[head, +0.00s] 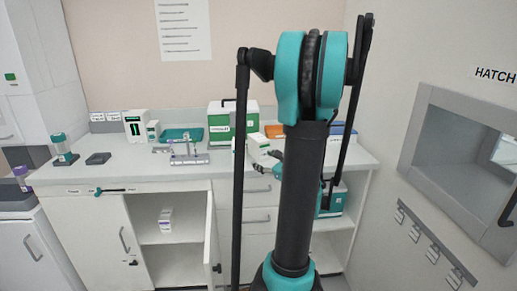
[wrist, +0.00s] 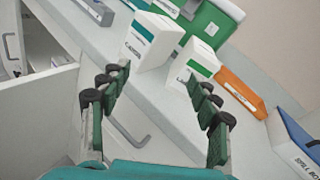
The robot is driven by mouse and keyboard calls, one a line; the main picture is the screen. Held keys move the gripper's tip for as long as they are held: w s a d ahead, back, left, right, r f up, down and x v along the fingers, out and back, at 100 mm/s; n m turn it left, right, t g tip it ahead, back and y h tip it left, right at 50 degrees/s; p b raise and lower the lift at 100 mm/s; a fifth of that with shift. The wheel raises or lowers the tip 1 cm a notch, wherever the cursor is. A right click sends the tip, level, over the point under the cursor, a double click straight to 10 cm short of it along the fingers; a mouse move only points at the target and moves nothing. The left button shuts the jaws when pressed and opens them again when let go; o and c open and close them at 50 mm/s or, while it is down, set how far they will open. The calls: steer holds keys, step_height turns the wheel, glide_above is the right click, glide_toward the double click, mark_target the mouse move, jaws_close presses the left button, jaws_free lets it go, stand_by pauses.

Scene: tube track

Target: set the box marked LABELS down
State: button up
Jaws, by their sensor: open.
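Two white boxes stand on the counter in the wrist view: a larger one with a teal band (wrist: 150,42) and a smaller one with a green band (wrist: 194,66). Their print is too small to tell surely which one is marked LABELS. My gripper (wrist: 158,102) is open and empty, its fingers spread on the near side of the boxes; neither box is between the pads. In the head view my gripper (head: 275,163) is at the counter's front edge, partly hidden behind my arm, near a white box (head: 258,146).
The counter (head: 130,168) also bears a green-and-white case (head: 220,125), a teal tray (head: 182,134), a metal stand (head: 188,155) and an orange container (wrist: 240,92). Below, a cupboard door (head: 211,235) stands open. A blue bin (wrist: 300,140) is at right. A hatch (head: 460,150) is in the right wall.

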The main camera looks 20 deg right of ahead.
steer(key=d+r+m+t+h, duration=0.2)
steer(key=d+m, duration=0.3)
steer(key=d, duration=0.1)
glide_toward(259, 137)
steer(key=w, duration=0.4)
steer(key=shift+w+a+f, duration=0.1)
steer(key=shift+w+a, duration=0.05)
steer(key=shift+w, duration=0.9)
steer(key=shift+w+a+f, duration=0.1)
steer(key=shift+w+a, duration=0.1)
steer(key=shift+w, duration=0.8)
steer(key=shift+w+a, duration=0.15)
steer(key=shift+w, duration=0.9)
steer(key=c, duration=1.1)
steer(key=shift+r, duration=0.1)
